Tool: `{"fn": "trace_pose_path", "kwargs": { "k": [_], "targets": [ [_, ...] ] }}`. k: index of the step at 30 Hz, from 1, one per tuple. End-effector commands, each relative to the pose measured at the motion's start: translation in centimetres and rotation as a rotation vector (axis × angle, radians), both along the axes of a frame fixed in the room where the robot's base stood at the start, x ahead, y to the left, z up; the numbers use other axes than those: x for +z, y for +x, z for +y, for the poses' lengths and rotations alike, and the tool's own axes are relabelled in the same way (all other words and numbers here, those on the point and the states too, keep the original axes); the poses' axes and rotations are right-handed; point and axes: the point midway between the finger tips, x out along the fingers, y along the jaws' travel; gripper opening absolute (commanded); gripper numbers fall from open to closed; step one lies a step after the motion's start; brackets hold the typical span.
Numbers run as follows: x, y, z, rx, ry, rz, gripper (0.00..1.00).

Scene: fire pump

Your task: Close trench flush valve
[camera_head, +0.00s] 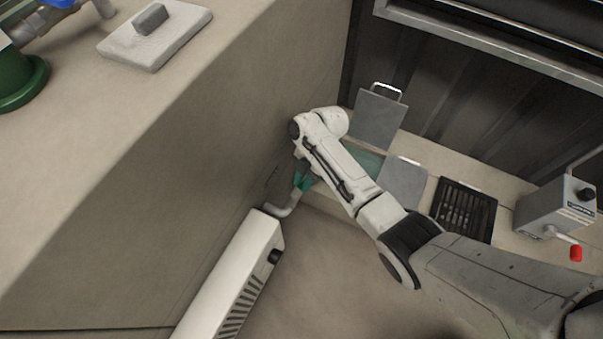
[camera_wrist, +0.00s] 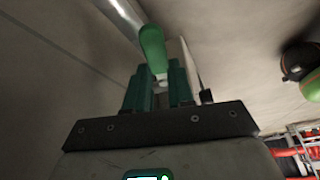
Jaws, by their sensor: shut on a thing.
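In the wrist view, a green hand grip (camera_wrist: 152,46) sits at the end of a silver lever or rod (camera_wrist: 118,12). My gripper (camera_wrist: 159,75) has its two teal fingers shut on the lower end of this green grip. In the head view, my gripper (camera_head: 304,178) is low beside the tan wall, partly hidden behind my white arm. The green grip cannot be told apart from the teal fingers there. The valve body is hidden, so I cannot tell the valve's position.
A white louvred unit (camera_head: 235,275) stands below my gripper, with a bent pale pipe (camera_head: 287,207) beside it. A grey box (camera_head: 556,205) has a red-tipped lever (camera_head: 575,252).

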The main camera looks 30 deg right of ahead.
Motion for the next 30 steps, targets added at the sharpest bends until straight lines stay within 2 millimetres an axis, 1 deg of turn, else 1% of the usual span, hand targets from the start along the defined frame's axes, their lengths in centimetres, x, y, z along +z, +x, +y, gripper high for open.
{"fn": "trace_pose_path", "kwargs": {
  "k": [1,2,16,30],
  "targets": [
    [0.6,-0.3,0.0,-0.047,0.0,0.002,0.0],
    [0.6,-0.4,-0.1,-0.075,0.0,0.002,0.0],
    [0.5,-2.2,-0.1,-0.522,-0.001,0.002,0.0],
    [0.3,-3.8,0.6,-0.955,-0.001,0.0,0.0]
  ]
}}
